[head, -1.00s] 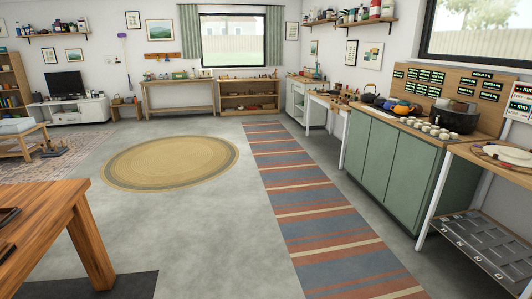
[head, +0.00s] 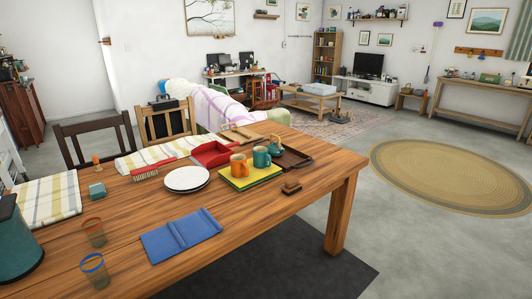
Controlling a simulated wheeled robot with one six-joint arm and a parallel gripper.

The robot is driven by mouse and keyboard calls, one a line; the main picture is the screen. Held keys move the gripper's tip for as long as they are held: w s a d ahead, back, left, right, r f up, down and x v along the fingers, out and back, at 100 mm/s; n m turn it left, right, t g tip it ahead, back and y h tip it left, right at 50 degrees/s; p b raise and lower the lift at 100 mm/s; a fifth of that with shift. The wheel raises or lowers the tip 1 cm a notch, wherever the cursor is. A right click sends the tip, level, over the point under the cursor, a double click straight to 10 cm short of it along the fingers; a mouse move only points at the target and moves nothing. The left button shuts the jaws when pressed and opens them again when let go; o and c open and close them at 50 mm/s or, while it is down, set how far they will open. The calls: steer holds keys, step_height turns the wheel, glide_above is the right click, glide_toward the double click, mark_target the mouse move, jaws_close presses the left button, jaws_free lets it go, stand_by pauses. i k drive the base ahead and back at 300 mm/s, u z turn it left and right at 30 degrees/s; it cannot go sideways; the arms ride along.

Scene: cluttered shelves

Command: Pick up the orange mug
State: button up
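The orange mug (head: 238,166) stands upright on the wooden table (head: 300,200) in the head view. It sits on a yellow and green flat stack (head: 256,180), close beside a teal mug (head: 262,158). A small teal teapot (head: 276,145) is just behind the teal mug. My gripper does not show in the head view.
White plates (head: 187,179), a red dustpan (head: 212,154) and a dark tray (head: 295,159) lie near the mugs. A blue cloth (head: 181,235) and two glasses (head: 95,270) are nearer the front. Chairs (head: 96,140) stand behind the table.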

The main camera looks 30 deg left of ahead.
mark_target(239, 168)
steer(key=u, duration=0.75)
steer(key=i, duration=0.95)
steer(key=u, duration=0.7)
steer(key=i, duration=1.15)
steer(key=u, duration=0.2)
